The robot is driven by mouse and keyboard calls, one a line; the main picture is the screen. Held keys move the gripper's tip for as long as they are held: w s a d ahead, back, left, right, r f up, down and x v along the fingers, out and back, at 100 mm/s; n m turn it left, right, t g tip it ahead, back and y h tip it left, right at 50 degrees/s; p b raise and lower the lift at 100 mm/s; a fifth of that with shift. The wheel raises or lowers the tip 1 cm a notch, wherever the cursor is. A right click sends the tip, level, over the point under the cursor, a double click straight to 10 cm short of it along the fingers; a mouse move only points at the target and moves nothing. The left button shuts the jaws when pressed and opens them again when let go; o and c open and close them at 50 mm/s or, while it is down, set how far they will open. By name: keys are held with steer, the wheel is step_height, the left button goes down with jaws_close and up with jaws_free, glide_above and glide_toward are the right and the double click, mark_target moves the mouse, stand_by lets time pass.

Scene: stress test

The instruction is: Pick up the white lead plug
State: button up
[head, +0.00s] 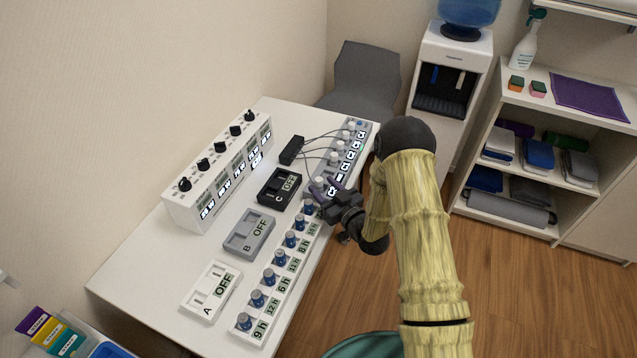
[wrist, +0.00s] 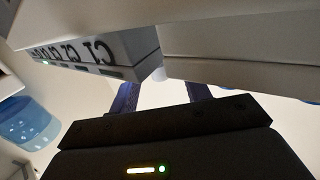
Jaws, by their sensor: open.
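Several white lead plugs stand in a row on the grey strip (head: 318,192) at the table's right back edge; one white plug (head: 334,159) has a dark lead to a black box (head: 292,150). My gripper (head: 324,186) is open at the strip's near end, its purple fingers close to the nearest white knob-like piece. In the wrist view the open fingers (wrist: 162,95) point at the strip's labelled side (wrist: 95,52). A small pale rounded piece shows between them, beside the strip's end. I cannot tell whether it is a plug or whether the fingers touch it.
Switch boxes A (head: 211,291), B (head: 250,233) and C (head: 279,188) lie left of my gripper. A row of blue knobs (head: 270,277) runs along the table's front edge. A white unit with black dials (head: 218,172) stands behind. A grey chair (head: 366,80) is at the far end.

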steer(key=shift+w+a, duration=0.25)
steer(key=shift+w, duration=0.05)
jaws_close()
stand_by(0.4)
step_height(320, 180, up, 10)
steer(key=shift+b, duration=0.4)
stand_by(0.6)
